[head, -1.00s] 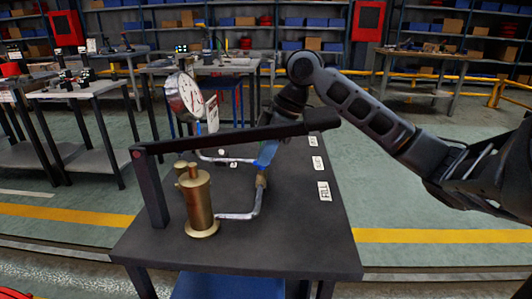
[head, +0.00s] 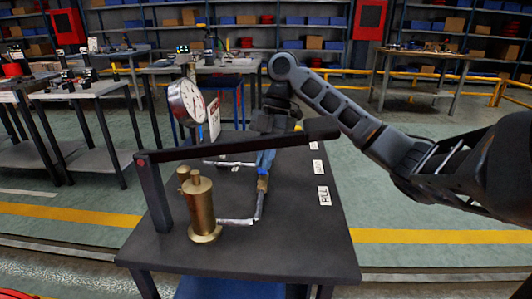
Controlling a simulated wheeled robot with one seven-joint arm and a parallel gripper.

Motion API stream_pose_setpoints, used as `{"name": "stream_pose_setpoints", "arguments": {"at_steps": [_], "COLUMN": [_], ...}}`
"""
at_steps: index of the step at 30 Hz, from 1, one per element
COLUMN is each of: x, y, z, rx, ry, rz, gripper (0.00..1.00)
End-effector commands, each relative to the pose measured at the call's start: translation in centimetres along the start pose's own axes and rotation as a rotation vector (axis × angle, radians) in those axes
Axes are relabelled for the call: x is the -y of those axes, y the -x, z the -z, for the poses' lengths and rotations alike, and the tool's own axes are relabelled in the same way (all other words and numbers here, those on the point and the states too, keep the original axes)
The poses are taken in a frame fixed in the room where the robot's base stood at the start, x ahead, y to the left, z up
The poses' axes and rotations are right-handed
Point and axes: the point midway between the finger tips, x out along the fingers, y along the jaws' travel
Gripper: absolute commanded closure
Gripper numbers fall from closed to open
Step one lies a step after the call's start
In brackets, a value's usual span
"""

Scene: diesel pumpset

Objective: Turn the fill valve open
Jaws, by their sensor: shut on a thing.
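The fill valve (head: 262,185) is a small brass-coloured fitting in the pipe on the dark bench, level with the FILL label (head: 323,196). A blue piece, which looks like its handle (head: 265,160), rises above it. My gripper (head: 268,140) comes down from above, behind the black lever bar. It is shut, apparently on the blue handle. The bar hides its fingertips, so the contact itself does not show.
The long black lever bar (head: 230,148) crosses in front of my gripper from a post at the left. A brass pump cylinder (head: 201,210) and a round gauge (head: 187,101) stand left of the valve. The bench's (head: 300,245) front right is clear.

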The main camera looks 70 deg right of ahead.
Motion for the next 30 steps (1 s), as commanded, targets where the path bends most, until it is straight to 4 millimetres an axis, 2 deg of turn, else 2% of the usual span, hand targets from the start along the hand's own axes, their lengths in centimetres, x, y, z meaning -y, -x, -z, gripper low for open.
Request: {"name": "stream_pose_setpoints", "arguments": {"at_steps": [15, 30], "x": [-0.41, -0.51], "y": [0.23, 0.02], "z": [0.12, 0.13], "rx": [0.003, 0.002], "ry": [0.358, 0.456], "rz": [0.15, 0.188], "gripper": [1.0, 1.0]}}
